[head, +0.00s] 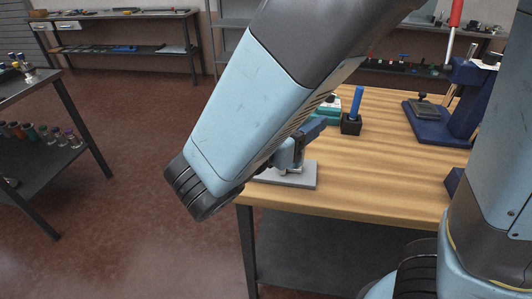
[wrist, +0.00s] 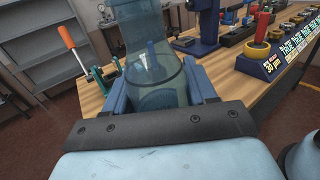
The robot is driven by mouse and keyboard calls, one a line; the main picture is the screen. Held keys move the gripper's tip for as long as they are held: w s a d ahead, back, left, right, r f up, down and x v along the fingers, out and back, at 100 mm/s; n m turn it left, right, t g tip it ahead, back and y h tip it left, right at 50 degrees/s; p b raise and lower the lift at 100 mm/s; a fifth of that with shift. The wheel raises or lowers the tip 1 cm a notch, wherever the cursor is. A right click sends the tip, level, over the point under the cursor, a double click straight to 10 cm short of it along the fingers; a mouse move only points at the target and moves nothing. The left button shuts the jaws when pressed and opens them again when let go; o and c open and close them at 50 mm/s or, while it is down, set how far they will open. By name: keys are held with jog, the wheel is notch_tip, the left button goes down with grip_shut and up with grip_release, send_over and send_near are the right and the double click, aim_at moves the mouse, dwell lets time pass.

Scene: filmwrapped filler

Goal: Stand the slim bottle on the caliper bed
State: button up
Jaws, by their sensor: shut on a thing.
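My gripper (wrist: 157,82) is shut on the slim bottle (wrist: 147,42), a translucent blue bottle, which stands large between the two blue fingers in the wrist view. In the head view my gripper (head: 303,140) is mostly hidden behind my forearm, over the near left corner of the bench. I cannot make out the bottle clearly there. A blue stand (head: 467,97) with a flat base carrying a small dark grey plate (head: 425,109) stands at the right; it may be the caliper bed. A light grey plate (head: 300,178) lies below my gripper, partly hidden.
The wooden bench top (head: 390,155) is clear in the middle. A blue rod in a black block (head: 351,122) stands near a teal object (head: 328,113). In the wrist view, a row of labelled colored pieces (wrist: 284,48) lines the right. A dark shelf rack (head: 60,150) stands at left.

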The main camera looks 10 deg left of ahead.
jog(key=shift+w+a+f, duration=1.2)
jog(key=shift+w+f, duration=0.8)
jog(key=shift+f, duration=0.15)
jog(key=shift+w+a+f, duration=1.2)
jog(key=shift+w+f, duration=0.8)
jog(key=shift+f, duration=0.15)
jog(key=shift+w+a+f, duration=1.2)
jog(key=shift+w+f, duration=0.8)
jog(key=shift+f, duration=0.15)
jog(key=shift+f, duration=0.15)
jog(key=o, duration=1.1)
jog(key=shift+c, duration=0.2)
jog(key=v, duration=1.2)
